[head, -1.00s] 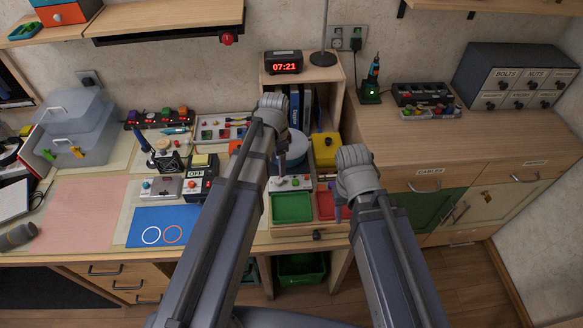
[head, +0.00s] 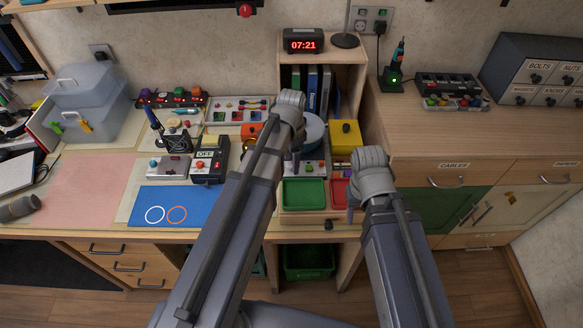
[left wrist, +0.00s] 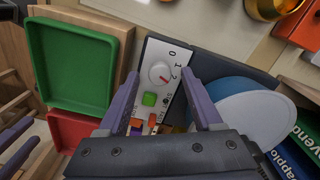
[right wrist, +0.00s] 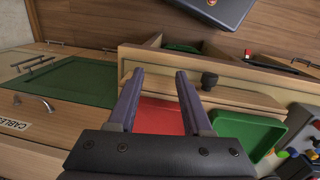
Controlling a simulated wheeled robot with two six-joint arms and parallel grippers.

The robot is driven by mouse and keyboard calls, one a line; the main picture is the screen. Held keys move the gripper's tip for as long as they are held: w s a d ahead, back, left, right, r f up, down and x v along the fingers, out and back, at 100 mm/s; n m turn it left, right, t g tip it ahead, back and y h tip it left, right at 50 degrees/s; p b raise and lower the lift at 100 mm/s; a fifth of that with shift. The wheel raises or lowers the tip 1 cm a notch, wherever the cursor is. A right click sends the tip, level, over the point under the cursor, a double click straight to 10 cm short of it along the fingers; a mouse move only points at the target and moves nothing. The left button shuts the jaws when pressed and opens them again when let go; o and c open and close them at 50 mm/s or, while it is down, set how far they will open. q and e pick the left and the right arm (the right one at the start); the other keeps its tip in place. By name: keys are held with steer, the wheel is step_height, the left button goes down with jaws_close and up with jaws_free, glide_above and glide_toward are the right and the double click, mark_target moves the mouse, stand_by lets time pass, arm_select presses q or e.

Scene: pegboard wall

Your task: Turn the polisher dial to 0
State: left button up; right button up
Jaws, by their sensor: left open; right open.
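The polisher's white control panel (left wrist: 158,85) shows under my left gripper in the left wrist view. Its round white dial (left wrist: 159,72) has a red mark that appears to point toward the 2; the 0 is at the panel's far end. A green button (left wrist: 149,99) and an orange switch sit below the dial. The polisher's blue-and-white disc (left wrist: 250,115) is to the right. My left gripper (left wrist: 158,76) is open, its fingers on either side of the panel, with the dial between the tips in view. My right gripper (right wrist: 160,74) is open and empty near the red tray (right wrist: 160,116).
A green tray (head: 304,194) lies in front of the panel, with the red tray (head: 340,191) beside it. A yellow box (head: 345,137) stands behind. A shelf with binders (head: 312,90) rises at the back. The blue mat (head: 180,195) to the left is mostly clear.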

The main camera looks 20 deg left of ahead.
arm_select(q)
steer(key=shift+f, duration=0.45)
steer(key=shift+r, duration=0.1)
steer(key=shift+c, duration=0.4)
jaws_close()
